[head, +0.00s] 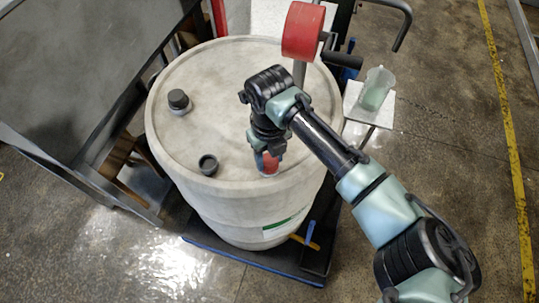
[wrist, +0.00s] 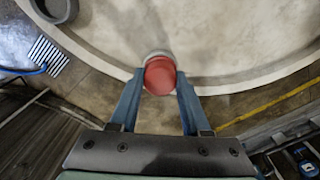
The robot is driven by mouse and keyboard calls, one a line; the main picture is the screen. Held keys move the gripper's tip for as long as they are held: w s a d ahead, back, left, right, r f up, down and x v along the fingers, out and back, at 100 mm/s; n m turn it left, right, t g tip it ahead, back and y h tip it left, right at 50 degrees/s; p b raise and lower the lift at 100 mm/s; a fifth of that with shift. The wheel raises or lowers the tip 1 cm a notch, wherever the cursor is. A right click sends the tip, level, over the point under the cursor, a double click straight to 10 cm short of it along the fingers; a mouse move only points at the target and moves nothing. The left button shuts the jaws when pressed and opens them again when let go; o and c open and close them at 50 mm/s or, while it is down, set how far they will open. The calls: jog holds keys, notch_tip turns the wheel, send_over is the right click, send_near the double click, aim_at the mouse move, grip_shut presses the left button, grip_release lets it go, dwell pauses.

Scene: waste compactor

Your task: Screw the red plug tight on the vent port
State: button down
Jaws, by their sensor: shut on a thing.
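The red plug (wrist: 160,77) sits between the two fingers of my gripper (wrist: 158,84), which are shut on its sides. In the head view the plug (head: 268,161) shows below my gripper (head: 268,153), near the front right rim of the white drum's top. The vent port (wrist: 157,56) shows only as a pale ring edge behind the plug in the wrist view; the plug hides most of it. The plug appears to be at the port, but I cannot tell how far it is seated. The drum (head: 225,75) stands upright.
A dark capped fitting (head: 179,100) and an open dark collar (head: 208,165) stand on the drum top to the left. A red roller (head: 302,31) rises behind my arm. A grey panel is at left.

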jog(key=m+p, duration=0.1)
jog(key=m, duration=0.2)
jog(key=shift+r+m+p, duration=0.1)
jog(key=shift+m+p, duration=0.2)
jog(key=shift+m, duration=0.7)
jog(key=m+p, duration=0.1)
jog(key=m, duration=0.2)
jog(key=shift+p, duration=0.4)
jog(key=shift+m, duration=1.1)
jog(key=shift+p, duration=0.3)
